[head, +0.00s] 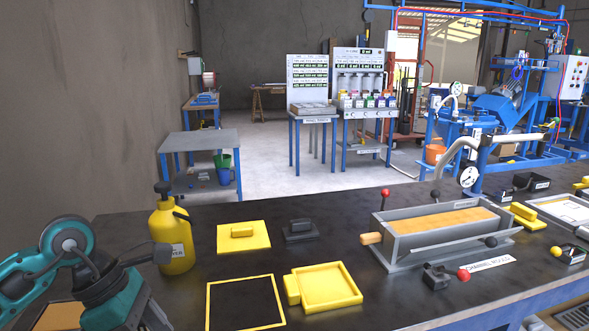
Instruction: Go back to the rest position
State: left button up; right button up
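My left arm, teal and dark grey, comes in at the lower left, in front of the bench's left end. My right arm and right gripper are not in view. No object can be seen held. The dark workbench (390,300) spreads across the front of the view.
A yellow spray bottle (168,240) stands close beside my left arm. Yellow plates, a yellow tray (328,286), a yellow frame (248,304) and a grey channel mould (440,239) lie on the bench. Beyond are a grey table (200,140), a dispenser stand and blue machinery.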

pick_arm(q)
jog(key=s+d+r+n+t+h, duration=0.1)
jog(key=d+r+n+t+h, duration=0.1)
jog(key=d+n+h, duration=0.45)
jog(key=s+d+r+n+t+h, duration=0.1)
jog(key=d+r+n+h, duration=0.2)
jog(key=d+n+h, duration=0.35)
jog(key=w+a+f+n+t+y+p, duration=0.1)
jog(key=a+f+n+t+y, duration=0.15)
jog(key=f+n+t, duration=0.4)
jog(key=w+a+f+n+t+y, duration=0.1)
jog(key=a+n+t+y, duration=0.2)
jog(key=n, duration=0.7)
jog(key=w+a+f+n+t+y+p, duration=0.15)
jog(key=f+n+t+y, duration=0.3)
jog(key=n, duration=0.45)
jog(key=s+a+f+n+g+y, duration=0.3)
jog(key=s+f+n+g+y, duration=0.2)
jog(key=s+f+n, duration=0.5)
notch_tip(320, 180, down, 5)
jog(key=shift+s+a+r+g+y+b, duration=0.1)
jog(key=shift+s+a+g+y+b, duration=0.05)
jog(key=shift+s+g+y+b, duration=0.25)
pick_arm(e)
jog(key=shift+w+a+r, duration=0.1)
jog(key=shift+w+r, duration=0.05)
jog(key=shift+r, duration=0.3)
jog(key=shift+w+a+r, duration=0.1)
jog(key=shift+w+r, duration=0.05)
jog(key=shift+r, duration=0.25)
